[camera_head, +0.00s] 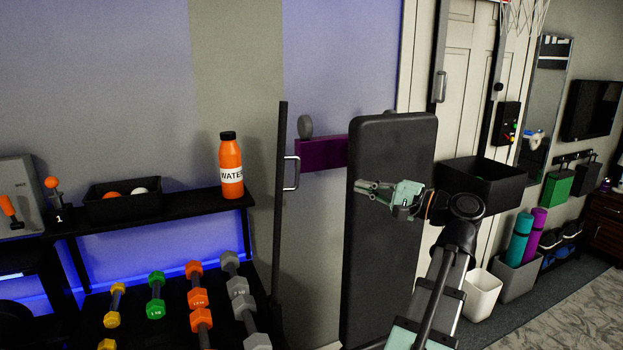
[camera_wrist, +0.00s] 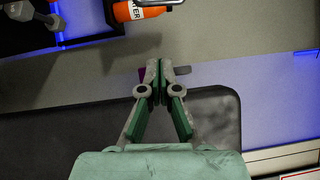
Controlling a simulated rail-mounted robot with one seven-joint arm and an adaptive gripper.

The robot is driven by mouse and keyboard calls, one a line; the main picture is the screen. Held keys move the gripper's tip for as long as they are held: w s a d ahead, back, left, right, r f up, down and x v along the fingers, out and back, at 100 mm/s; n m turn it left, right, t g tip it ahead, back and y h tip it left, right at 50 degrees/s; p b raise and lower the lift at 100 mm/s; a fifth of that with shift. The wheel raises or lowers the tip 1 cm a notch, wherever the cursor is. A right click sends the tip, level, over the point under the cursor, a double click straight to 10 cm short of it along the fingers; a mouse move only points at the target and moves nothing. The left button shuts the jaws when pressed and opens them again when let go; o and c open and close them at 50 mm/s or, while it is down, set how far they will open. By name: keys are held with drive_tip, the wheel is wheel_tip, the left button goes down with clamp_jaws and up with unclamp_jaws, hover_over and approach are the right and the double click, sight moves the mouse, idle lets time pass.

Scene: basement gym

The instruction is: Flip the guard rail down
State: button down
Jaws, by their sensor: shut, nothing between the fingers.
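No part is labelled as the guard rail. A tall dark bar (camera_head: 280,200) with a silver handle (camera_head: 291,173) stands upright beside a purple block (camera_head: 318,154); it looks like the rail, but I cannot be sure. My gripper (camera_head: 360,187) is shut and empty, in front of the upright black padded panel (camera_head: 395,145), pointing left toward the bar and apart from the handle. In the wrist view the shut fingertips (camera_wrist: 159,66) are over the panel's edge (camera_wrist: 225,97), and part of the silver handle (camera_wrist: 158,3) shows at the top. Most of the purple block is hidden there by the fingers.
An orange water bottle (camera_head: 231,165) stands on a black shelf (camera_head: 180,208) left of the bar. Several dumbbells (camera_head: 197,298) lie on the rack below. A black bin (camera_head: 480,176) is right of the panel.

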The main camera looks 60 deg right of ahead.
drive_tip(key=w+a+p, duration=0.3)
drive_tip(key=w, duration=0.9)
drive_tip(key=shift+w+a+r, duration=0.25)
drive_tip(key=shift+w+r, duration=0.15)
drive_tip(key=shift+r, duration=0.05)
